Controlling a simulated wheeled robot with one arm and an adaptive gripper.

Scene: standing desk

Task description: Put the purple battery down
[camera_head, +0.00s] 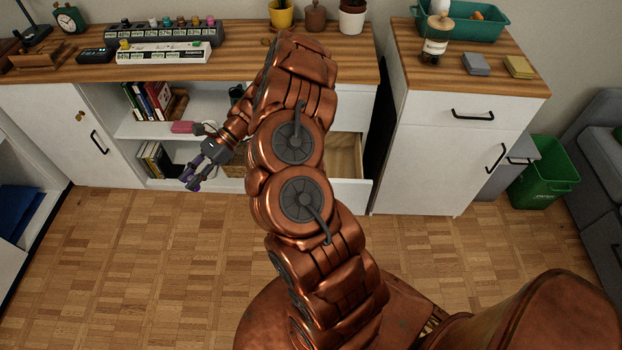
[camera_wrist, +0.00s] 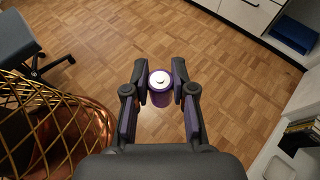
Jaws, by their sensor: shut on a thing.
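The purple battery (camera_wrist: 160,88) has a white top end and sits between the two fingers of my gripper (camera_wrist: 159,82) in the wrist view. My gripper is shut on it and holds it over the parquet floor (camera_wrist: 150,35). In the head view my gripper (camera_head: 191,182) hangs in front of the open shelves of the white cabinet, its fingers pointing down and left. The battery is too small to make out clearly there.
The wooden desktop (camera_head: 245,68) holds a power strip (camera_head: 163,57), a charger rack (camera_head: 165,33) and pots. An open drawer (camera_head: 347,160) juts out right of my arm. A green bin (camera_head: 543,180) stands at the right. The floor before the cabinet is clear.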

